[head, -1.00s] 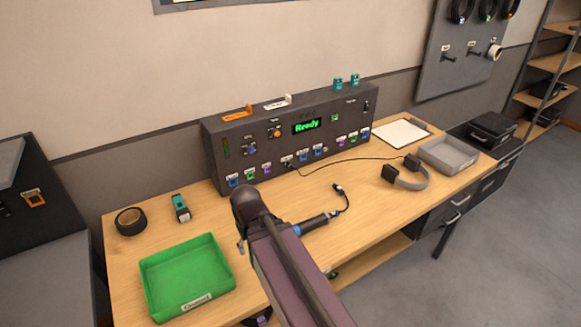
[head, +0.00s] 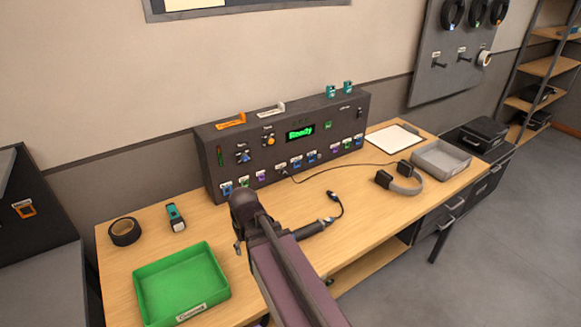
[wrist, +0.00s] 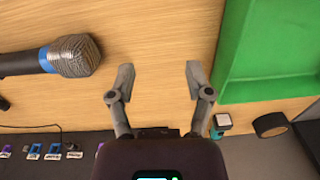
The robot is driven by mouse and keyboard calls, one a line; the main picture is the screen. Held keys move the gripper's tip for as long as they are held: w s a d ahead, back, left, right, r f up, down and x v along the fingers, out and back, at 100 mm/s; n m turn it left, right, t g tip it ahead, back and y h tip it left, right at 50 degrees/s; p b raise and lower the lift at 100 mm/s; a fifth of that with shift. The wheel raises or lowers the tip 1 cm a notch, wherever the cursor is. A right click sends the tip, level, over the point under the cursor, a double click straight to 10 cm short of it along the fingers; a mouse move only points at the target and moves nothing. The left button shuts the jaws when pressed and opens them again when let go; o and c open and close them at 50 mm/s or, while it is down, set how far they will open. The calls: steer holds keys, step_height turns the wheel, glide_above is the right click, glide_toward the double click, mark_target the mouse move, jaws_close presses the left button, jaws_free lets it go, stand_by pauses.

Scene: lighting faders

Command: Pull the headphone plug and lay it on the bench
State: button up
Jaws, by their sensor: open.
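The headphones (head: 403,182) lie on the wooden bench (head: 352,245) right of the middle. Their thin black cable (head: 345,164) runs left to the lower front of the dark console (head: 222,156). The headphone plug (head: 284,175) appears to sit at the console front where the cable ends; it is very small, and how deep it sits cannot be told. My gripper (wrist: 160,78) is open and empty above bare bench in the wrist view, apart from the plug. In the head view my arm mostly hides it.
A microphone (wrist: 72,57) with a blue ring lies beside my gripper; a green tray (head: 148,276) is on its other side. Black tape (head: 124,232) and a teal-and-black item (head: 175,217) lie behind the tray. A grey tray (head: 442,160) and clipboard (head: 394,138) are at the right.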

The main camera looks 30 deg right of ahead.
steer(key=w+d+r+t+y, duration=0.1)
steer(key=w+d+t, duration=0.2)
steer(key=w+d, duration=1)
steer(key=t, duration=0.4)
glide_toward(286, 172)
steer(key=shift+w+a+n+h+p, duration=0.3)
steer(key=shift+w+n+h+p, duration=0.05)
steer(key=shift+w+n+h, duration=0.05)
steer(key=shift+w+f+g, duration=0.1)
steer(key=shift+f+g, duration=0.15)
steer(key=shift+g, duration=0.05)
steer(key=b+x, duration=0.7)
steer(key=x, duration=0.1)
steer(key=shift+w+a+f, duration=0.1)
steer(key=shift+w+f, duration=0.1)
steer(key=shift+f, duration=0.05)
jaws_close()
